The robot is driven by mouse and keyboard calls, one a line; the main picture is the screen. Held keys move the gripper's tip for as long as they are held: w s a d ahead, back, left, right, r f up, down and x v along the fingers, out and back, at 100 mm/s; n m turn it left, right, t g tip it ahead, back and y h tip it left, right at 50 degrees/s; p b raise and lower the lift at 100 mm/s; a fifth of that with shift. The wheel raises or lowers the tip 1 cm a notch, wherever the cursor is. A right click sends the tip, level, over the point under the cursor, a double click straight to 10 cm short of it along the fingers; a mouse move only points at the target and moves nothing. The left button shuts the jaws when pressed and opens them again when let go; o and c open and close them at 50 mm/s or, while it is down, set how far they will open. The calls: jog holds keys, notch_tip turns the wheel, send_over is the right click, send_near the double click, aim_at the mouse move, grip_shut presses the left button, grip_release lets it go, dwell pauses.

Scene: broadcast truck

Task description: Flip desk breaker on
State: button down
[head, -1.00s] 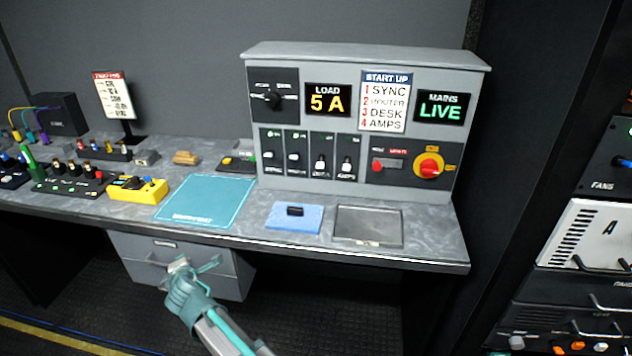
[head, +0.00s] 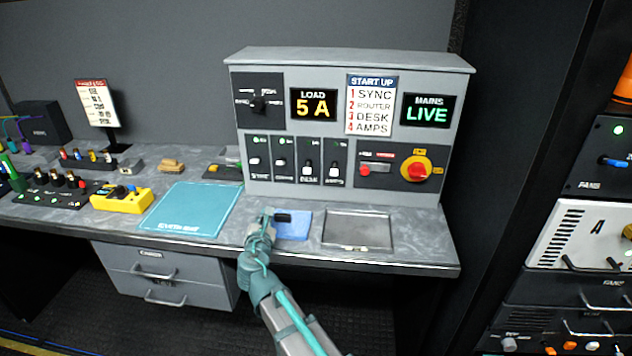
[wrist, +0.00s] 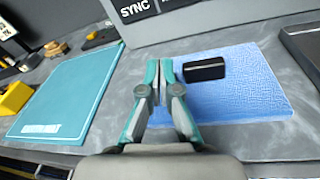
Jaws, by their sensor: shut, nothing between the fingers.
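The desk breaker (head: 308,169) is the third of a row of switches on the grey power cabinet in the head view. Its pale lever sits low, like that of the amps breaker (head: 334,170). The levers of the sync breaker (head: 255,161) and router breaker (head: 281,162) sit higher. My gripper (head: 265,215) is shut and empty, in front of and below the switch row, by the left edge of the blue cloth. In the wrist view my gripper (wrist: 159,63) has its fingertips together beside a black block on the cloth. The breakers are outside the wrist view.
The blue cloth (head: 297,232) holds a black block (head: 292,217). A grey tray (head: 357,230) lies to its right, a teal mat (head: 190,208) to its left. A red knob on a yellow plate (head: 417,170) is right of the breakers. The cabinet displays read 5 A and LIVE.

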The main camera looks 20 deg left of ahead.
aim_at(308, 168)
jog(key=w+d, duration=0.1)
jog(key=d, duration=0.2)
jog(key=w+d+r+n+t+h, duration=0.1)
jog(key=w+d, duration=0.1)
jog(key=d, duration=0.1)
jog(key=w+d+t+h, duration=0.1)
jog(key=d, duration=0.2)
jog(key=shift+w+d+r+n+b, duration=0.2)
jog(key=shift+w+d+n+b, duration=0.1)
jog(key=shift+d+b, duration=0.1)
jog(key=w, duration=0.3)
jog(key=w+a+p, duration=0.1)
jog(key=w, duration=0.2)
jog(key=w+a, duration=0.1)
jog(key=w, duration=0.3)
jog(key=shift+w+r+p, duration=0.1)
jog(key=shift+r+p, duration=0.1)
jog(key=shift+p, duration=0.15)
jog(key=r, duration=0.1)
jog(key=s+r+p, duration=0.1)
jog(key=r, duration=0.1)
jog(key=shift+s+d+r, duration=0.15)
jog(key=shift+s, duration=0.25)
jog(key=shift+r+p, duration=0.1)
jog(key=shift+p, duration=0.3)
